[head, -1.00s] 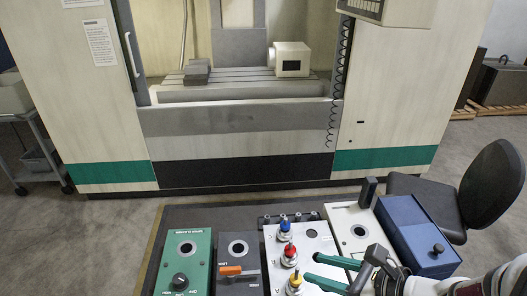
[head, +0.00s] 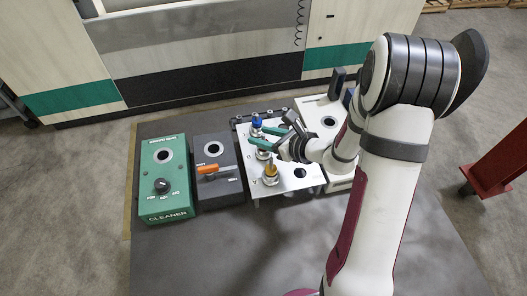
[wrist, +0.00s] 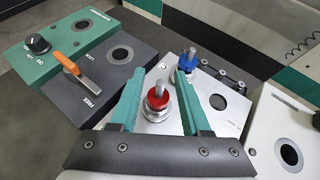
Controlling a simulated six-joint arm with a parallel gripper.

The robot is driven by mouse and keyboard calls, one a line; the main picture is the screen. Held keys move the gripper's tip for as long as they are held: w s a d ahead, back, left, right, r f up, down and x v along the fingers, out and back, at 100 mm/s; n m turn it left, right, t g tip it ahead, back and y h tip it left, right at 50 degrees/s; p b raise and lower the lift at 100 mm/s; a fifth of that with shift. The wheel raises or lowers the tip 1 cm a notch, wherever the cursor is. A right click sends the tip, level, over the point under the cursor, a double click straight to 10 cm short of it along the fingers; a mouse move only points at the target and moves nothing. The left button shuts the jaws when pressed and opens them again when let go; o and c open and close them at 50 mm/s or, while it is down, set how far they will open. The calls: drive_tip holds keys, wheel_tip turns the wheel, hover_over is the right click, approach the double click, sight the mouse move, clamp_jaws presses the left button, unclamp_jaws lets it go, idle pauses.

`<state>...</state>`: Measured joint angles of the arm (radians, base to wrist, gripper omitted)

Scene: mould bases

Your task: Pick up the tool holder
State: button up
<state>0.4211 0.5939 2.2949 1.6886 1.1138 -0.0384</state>
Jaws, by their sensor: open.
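Three tool holders stand upright on a silver plate (head: 308,184): a blue one (head: 256,121), a red one and a yellow one (head: 271,171). My gripper (head: 257,137) is open over the plate with its green fingers pointing left. In the head view the red holder is mostly hidden by a finger. In the wrist view the red holder (wrist: 158,98) shows between the two open fingers of my gripper (wrist: 160,77). I cannot tell if a finger touches it. The blue holder (wrist: 188,63) stands beyond the right fingertip.
A green cleaner box (head: 167,196) and a dark box with an orange lever (head: 217,185) stand left of the plate. A pale box (head: 313,107) with a round hole stands to the right. The front of the dark table (head: 220,250) is clear. A machine stands behind.

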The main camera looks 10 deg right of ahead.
clamp_jaws()
drive_tip(key=shift+r, duration=0.1)
idle(1.2)
